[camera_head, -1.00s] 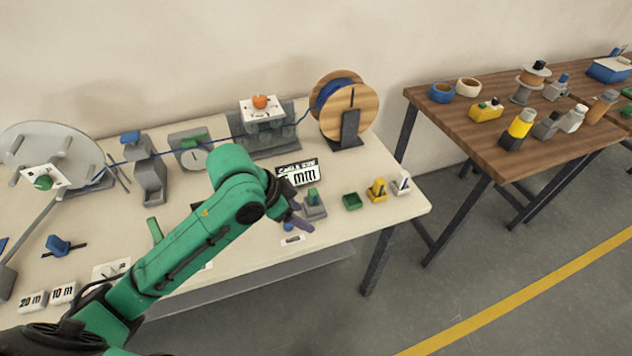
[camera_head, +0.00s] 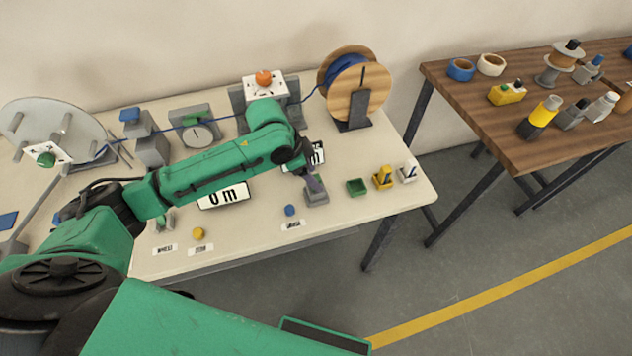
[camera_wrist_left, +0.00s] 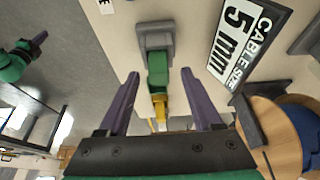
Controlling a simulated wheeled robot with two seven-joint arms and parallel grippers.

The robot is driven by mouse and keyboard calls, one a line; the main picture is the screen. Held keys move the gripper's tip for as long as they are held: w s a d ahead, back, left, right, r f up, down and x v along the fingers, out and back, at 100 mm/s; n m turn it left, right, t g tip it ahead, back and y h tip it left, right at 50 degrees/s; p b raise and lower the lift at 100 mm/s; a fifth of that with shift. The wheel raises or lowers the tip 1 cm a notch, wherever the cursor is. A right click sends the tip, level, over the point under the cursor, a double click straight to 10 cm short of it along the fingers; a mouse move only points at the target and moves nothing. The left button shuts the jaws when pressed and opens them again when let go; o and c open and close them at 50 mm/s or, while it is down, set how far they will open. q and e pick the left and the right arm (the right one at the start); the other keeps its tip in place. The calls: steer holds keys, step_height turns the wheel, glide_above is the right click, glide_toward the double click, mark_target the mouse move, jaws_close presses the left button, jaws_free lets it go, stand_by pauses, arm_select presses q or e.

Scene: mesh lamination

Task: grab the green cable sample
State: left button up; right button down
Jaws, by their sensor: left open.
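The green cable sample (camera_wrist_left: 158,68) stands in a grey holder (camera_wrist_left: 155,38) in the left wrist view. My left gripper (camera_wrist_left: 161,76) is open, with one purple finger on each side of the sample; I cannot tell whether they touch it. In the head view my left gripper (camera_head: 313,184) is over the grey holder (camera_head: 317,198) near the table's front right, and it hides most of the sample. A green and dark arm end, likely my right one, shows at the left of the left wrist view (camera_wrist_left: 24,54); its jaws are unclear.
A green square tray (camera_head: 357,187), a yellow holder (camera_head: 383,177) and a white-topped holder (camera_head: 407,173) stand to the right. A wooden cable spool (camera_head: 357,95) stands behind. A cable-size sign (camera_wrist_left: 240,40) is close by. A blue button (camera_head: 290,210) lies left of the holder.

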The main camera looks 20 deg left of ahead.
arm_select(q)
steer(key=x, duration=0.2)
steer(key=shift+d+f, duration=0.15)
steer(key=shift+f, duration=0.15)
jaws_close()
steer(key=shift+r, duration=0.1)
